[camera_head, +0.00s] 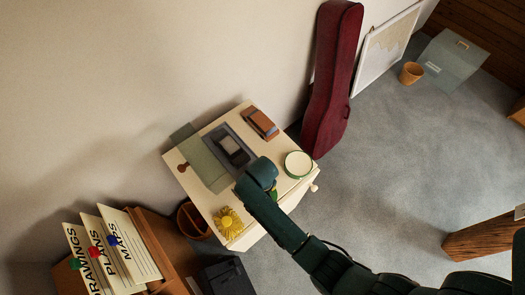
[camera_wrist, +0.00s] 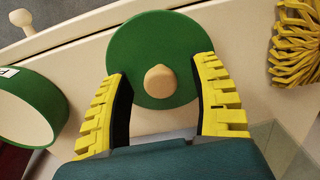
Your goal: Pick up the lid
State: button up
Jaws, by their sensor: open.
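The lid (camera_wrist: 130,45) is a round green disc with a pale wooden knob (camera_wrist: 159,80). In the wrist view it lies on the cream cabinet top. My gripper (camera_wrist: 160,68) is open, with its two yellow ridged fingers on either side of the knob, overlapping the lid's edges in the picture. I cannot tell whether the fingers touch it. In the head view my arm mostly hides the lid and gripper. A round green-rimmed container (camera_head: 298,165) stands on the cabinet top; its green side also shows at left in the wrist view (camera_wrist: 45,95).
The cream cabinet (camera_head: 202,193) also bears a yellow ridged object (camera_head: 228,221), a brown block-like item (camera_head: 260,124), a dark grey item (camera_head: 232,148) and a grey-green sheet (camera_head: 200,158). A dark red instrument case (camera_head: 330,80) leans behind. Paper signs (camera_head: 115,245) stand lower left.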

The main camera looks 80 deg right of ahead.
jog(key=shift+f, duration=0.25)
grip_shut()
